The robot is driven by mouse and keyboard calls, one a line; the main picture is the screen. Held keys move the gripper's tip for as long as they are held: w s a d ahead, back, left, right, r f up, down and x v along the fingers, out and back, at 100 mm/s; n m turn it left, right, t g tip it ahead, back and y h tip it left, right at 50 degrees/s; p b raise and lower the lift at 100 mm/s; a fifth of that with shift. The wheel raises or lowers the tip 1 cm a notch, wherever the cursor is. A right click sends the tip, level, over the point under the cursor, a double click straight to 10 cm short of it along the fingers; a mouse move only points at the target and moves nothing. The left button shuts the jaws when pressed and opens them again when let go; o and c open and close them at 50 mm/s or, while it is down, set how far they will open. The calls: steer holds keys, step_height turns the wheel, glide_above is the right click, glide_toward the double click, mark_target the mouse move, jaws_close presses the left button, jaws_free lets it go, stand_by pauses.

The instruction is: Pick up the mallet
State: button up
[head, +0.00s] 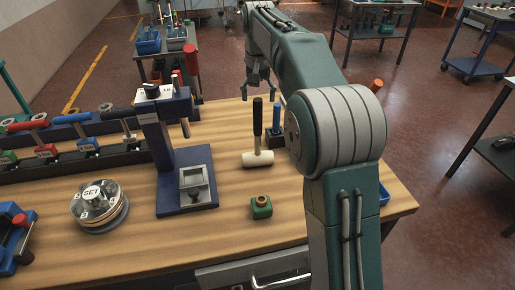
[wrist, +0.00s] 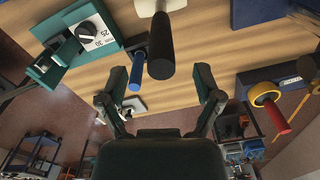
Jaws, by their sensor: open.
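The mallet stands upright on the wooden bench, with its pale cylindrical head (head: 258,158) lying on the top and its black handle (head: 258,117) pointing up. In the wrist view the black handle (wrist: 160,45) points toward me, its end near the gap between my fingers. My gripper (head: 262,86) is open and empty, beyond and above the handle in the head view. Its two fingers also show in the wrist view (wrist: 160,85), spread to either side. I cannot tell the exact gap between the handle and the fingers.
A blue-handled tool (head: 277,118) stands in a dark holder close beside the mallet; its handle is also in the wrist view (wrist: 137,70). A blue press stand (head: 187,170), a green block (head: 261,207) and a round "SET" container (head: 98,205) are nearby.

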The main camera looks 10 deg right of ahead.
mark_target(257, 112)
step_height(257, 112, down, 5)
steer(key=shift+s+a+r, duration=0.1)
steer(key=shift+a, duration=0.05)
jaws_close()
